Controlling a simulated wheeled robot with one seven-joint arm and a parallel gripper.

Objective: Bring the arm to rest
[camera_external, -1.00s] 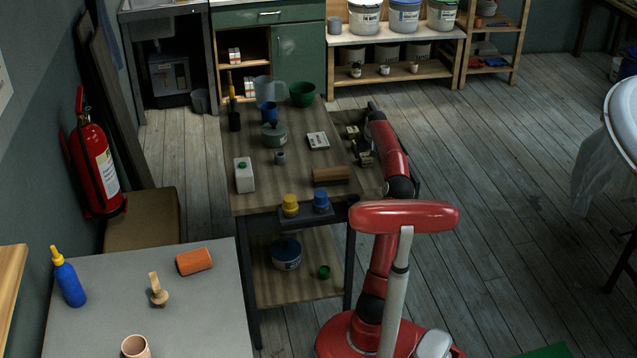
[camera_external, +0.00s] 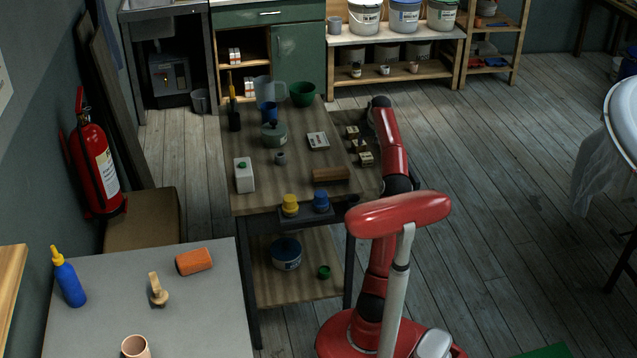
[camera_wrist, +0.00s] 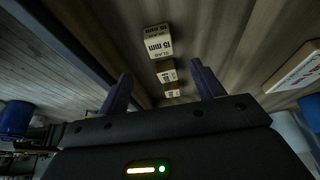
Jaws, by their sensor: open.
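My gripper (camera_wrist: 162,84) is open, its two dark fingers spread with nothing held between them. In the wrist view, small pale blocks lie beyond the fingertips in a row: a near-top one marked 15 mm (camera_wrist: 158,42), a middle one (camera_wrist: 166,75) and a small one (camera_wrist: 172,93). In the external view the blocks (camera_external: 360,145) sit at the right side of the wooden work table (camera_external: 300,180). My arm (camera_external: 390,140) reaches up beside them, and its end is bent near the table's far right corner. The gripper fingers cannot be made out there.
The table holds a brown block (camera_external: 331,174), a white labelled box (camera_external: 318,141), a white carton (camera_external: 244,175), yellow (camera_external: 290,205) and blue (camera_external: 321,201) pots and a green bowl (camera_external: 303,94). Open floor (camera_external: 480,170) lies right of my arm.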

